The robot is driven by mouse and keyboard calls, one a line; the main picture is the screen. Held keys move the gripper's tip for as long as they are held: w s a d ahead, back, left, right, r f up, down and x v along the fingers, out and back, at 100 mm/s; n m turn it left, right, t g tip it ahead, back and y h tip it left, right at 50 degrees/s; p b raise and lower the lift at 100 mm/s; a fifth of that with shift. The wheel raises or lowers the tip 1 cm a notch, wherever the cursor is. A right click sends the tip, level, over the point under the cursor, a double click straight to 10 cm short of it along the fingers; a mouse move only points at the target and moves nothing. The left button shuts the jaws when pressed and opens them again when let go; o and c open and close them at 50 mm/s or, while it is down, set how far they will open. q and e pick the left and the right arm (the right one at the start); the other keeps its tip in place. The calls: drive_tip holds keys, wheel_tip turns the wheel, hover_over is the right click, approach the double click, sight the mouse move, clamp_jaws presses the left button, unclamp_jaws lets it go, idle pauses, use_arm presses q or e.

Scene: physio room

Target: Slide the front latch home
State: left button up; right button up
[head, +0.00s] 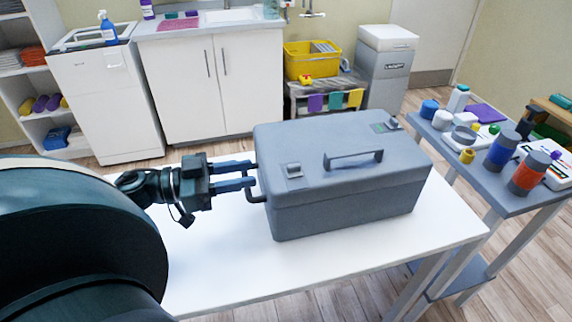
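A grey case (345,195) with a closed lid stands on the white table. A small latch-like fitting (291,170) sits on the left of the lid. I cannot tell whether either is slid home. A carrying handle (353,159) is between them. My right gripper is out of view.
The white table (330,262) is bare in front of the case. A grey trolley (495,190) with bottles and jars stands close on the right. White cabinets (215,90) and a yellow bin (312,62) stand behind.

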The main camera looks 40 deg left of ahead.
sight(287, 167)
use_arm(q)
drive_tip(key=x, duration=0.9)
clamp_jaws()
idle(0.4)
